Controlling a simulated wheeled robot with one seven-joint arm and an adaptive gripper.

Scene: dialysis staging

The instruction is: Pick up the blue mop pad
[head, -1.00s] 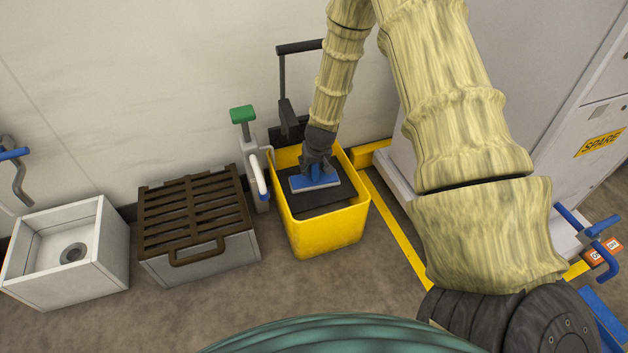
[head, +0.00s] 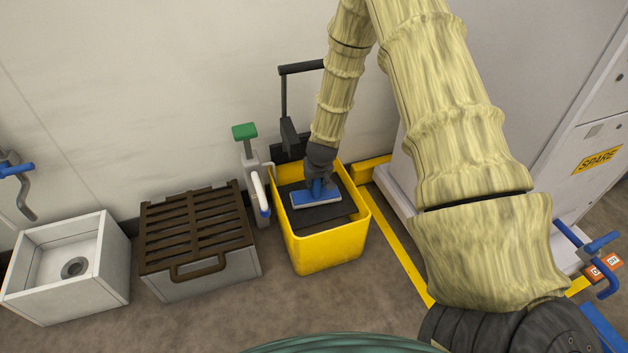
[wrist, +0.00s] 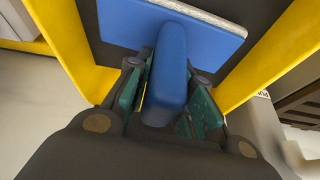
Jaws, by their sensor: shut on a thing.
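The blue mop pad (head: 318,198) has a flat blue plate with a pale edge and a blue upright grip. It is at the yellow bucket (head: 322,250), over the dark surface inside it. My gripper (head: 319,180) comes down from above and is shut on the pad's grip. In the wrist view the blue mop pad (wrist: 171,75) shows its grip between the green-lined fingers of my gripper (wrist: 160,100), with the plate beyond. Whether the plate touches the dark surface I cannot tell.
Left of the bucket are a white stand with a green top (head: 244,132), a grey box with a brown slatted lid (head: 195,225) and a white open box (head: 110,275). A wall is behind. A pale cabinet (head: 590,185) stands right, with a yellow floor line (head: 403,245) before it.

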